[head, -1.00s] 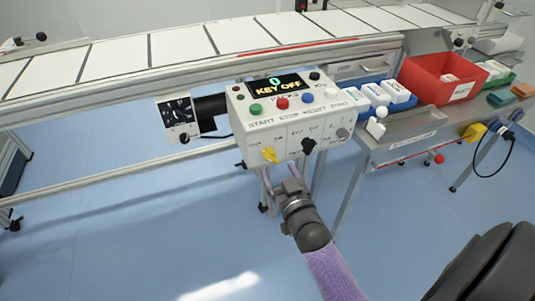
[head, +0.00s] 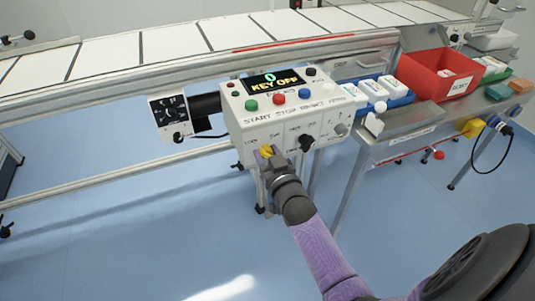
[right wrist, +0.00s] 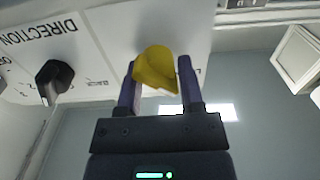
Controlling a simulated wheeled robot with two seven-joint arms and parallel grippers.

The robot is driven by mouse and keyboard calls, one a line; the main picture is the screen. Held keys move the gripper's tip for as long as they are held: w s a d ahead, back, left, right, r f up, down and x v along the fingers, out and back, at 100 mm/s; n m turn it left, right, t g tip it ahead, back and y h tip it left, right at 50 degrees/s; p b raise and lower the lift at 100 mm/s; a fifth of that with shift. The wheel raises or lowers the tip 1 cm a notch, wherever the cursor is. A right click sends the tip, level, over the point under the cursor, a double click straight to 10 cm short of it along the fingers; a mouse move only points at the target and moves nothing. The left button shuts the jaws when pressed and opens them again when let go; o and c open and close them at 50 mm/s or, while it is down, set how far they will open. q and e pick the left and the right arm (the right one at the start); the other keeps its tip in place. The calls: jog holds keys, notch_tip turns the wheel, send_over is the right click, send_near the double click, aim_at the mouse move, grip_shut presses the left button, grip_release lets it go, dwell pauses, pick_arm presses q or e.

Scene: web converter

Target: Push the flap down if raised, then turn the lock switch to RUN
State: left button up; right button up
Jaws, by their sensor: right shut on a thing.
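The white control box (head: 243,130) hangs at the conveyor's front edge, and its display (head: 274,80) reads "0 KEY OFF". The yellow lock switch (head: 266,150) is at the lower left of its front panel. My right gripper (head: 265,156) is at this switch from below. In the right wrist view the yellow switch (right wrist: 157,66) sits between the two purple fingers, which are shut on it. The fingers and wrist partly hide the switch and its label, so its setting cannot be read. I cannot make out a raised flap. My left gripper is not in view.
Black knobs (head: 306,142) sit right of the switch, and green, red and blue buttons (head: 278,98) above. A side table with a red bin (head: 437,75) stands at the right. A small dial box (head: 170,114) is at the left. The blue floor below is clear.

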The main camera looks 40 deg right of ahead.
jog(key=shift+m, duration=0.4)
grip_shut()
jog(key=m+p, duration=0.2)
jog(key=m, duration=0.1)
jog(key=shift+d+r, duration=0.1)
jog(key=shift+r, duration=0.05)
jog(key=m+p, duration=0.1)
jog(key=m, duration=0.3)
jog(key=shift+d+m, duration=0.1)
jog(key=shift+m, duration=0.3)
jog(key=m, duration=0.4)
jog(key=shift+s+f, duration=0.1)
jog(key=shift+f, duration=0.15)
jog(key=m, duration=0.5)
jog(key=shift+d+f+b, duration=0.1)
jog(key=shift+b, duration=0.3)
jog(key=shift+m, duration=0.3)
jog(key=o, duration=1.1)
grip_release()
